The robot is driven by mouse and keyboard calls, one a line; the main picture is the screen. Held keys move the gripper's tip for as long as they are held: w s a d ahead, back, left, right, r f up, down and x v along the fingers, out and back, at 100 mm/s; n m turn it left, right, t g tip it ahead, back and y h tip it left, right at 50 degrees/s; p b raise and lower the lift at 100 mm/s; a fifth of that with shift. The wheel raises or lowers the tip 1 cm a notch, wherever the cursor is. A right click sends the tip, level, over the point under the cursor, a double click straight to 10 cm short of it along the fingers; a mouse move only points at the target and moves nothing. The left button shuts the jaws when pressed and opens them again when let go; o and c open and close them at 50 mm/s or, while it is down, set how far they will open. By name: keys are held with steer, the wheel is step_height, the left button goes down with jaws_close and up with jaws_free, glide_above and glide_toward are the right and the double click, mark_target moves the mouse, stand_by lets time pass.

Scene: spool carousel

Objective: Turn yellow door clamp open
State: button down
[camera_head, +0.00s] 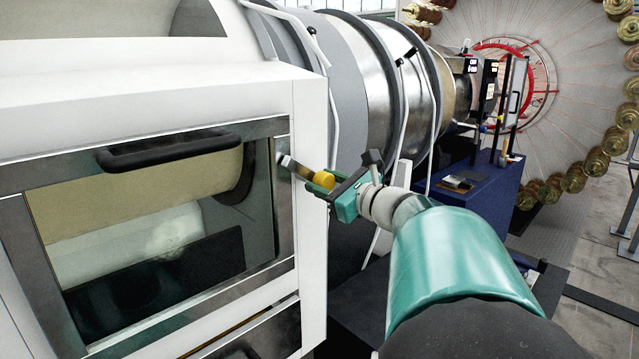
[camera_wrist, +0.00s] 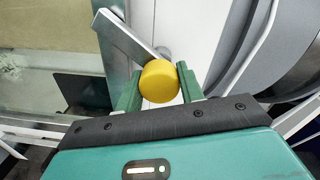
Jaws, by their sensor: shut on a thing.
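The yellow door clamp (camera_head: 324,180) is a yellow round knob on a flat metal bar, at the right edge of the glazed door (camera_head: 283,200). In the wrist view the yellow knob (camera_wrist: 159,82) sits between the two green fingers of my gripper (camera_wrist: 158,90). The metal bar (camera_wrist: 128,38) runs from behind the knob up and left, over the door's metal frame. My gripper (camera_head: 322,181) is shut on the knob, with a finger on each side of it. The bar's pivot is partly hidden behind the knob.
A black handle (camera_head: 168,152) is on the door's upper frame. A white machine housing (camera_head: 310,200) surrounds the door. Large metal drums (camera_head: 375,85) stand behind my arm. A blue cabinet (camera_head: 480,195) and a spool carousel (camera_head: 600,150) are at the right.

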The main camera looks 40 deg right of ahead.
steer(key=m, duration=0.7)
steer(key=shift+a+r, duration=0.1)
steer(key=shift+r, duration=0.25)
steer(key=m, duration=0.5)
steer(key=shift+m+h, duration=0.3)
steer(key=shift+s, duration=0.1)
steer(key=shift+d+m, duration=0.2)
steer(key=shift+m, duration=0.2)
steer(key=c, duration=0.9)
jaws_free()
steer(key=shift+d+f, duration=0.1)
steer(key=shift+d, duration=0.05)
steer(key=shift+a+f, duration=0.15)
steer(key=shift+a, duration=0.1)
